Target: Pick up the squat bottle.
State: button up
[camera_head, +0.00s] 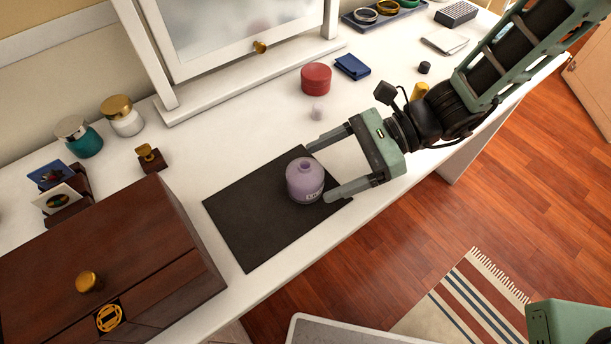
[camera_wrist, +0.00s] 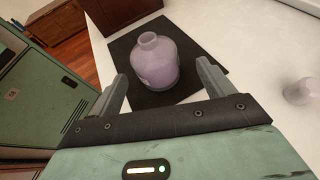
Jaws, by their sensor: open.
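The squat bottle (camera_head: 304,181) is purple with a short neck and a small label. It stands upright on a dark mat (camera_head: 250,225) on the white table. My gripper (camera_head: 318,173) is open, low over the table on the bottle's right side in the head view. Its fingertips point at the bottle and lie near its two sides, with the bottle just ahead of the gap. In the wrist view the bottle (camera_wrist: 155,62) stands beyond and between the fingers (camera_wrist: 163,88). I cannot tell whether a finger touches it.
A small pale purple object (camera_head: 317,112), a red round box (camera_head: 316,78) and a blue folded item (camera_head: 352,66) lie behind the gripper. A wooden box (camera_head: 110,265) stands left of the mat. A mirror (camera_head: 235,40) stands at the back. The table's front edge is close.

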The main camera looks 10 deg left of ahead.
aim_at(287, 188)
jog(key=x, duration=0.5)
jog(key=shift+s+r, duration=0.1)
jog(key=shift+s, duration=0.15)
jog(key=shift+d, duration=0.1)
jog(key=c, duration=1.2)
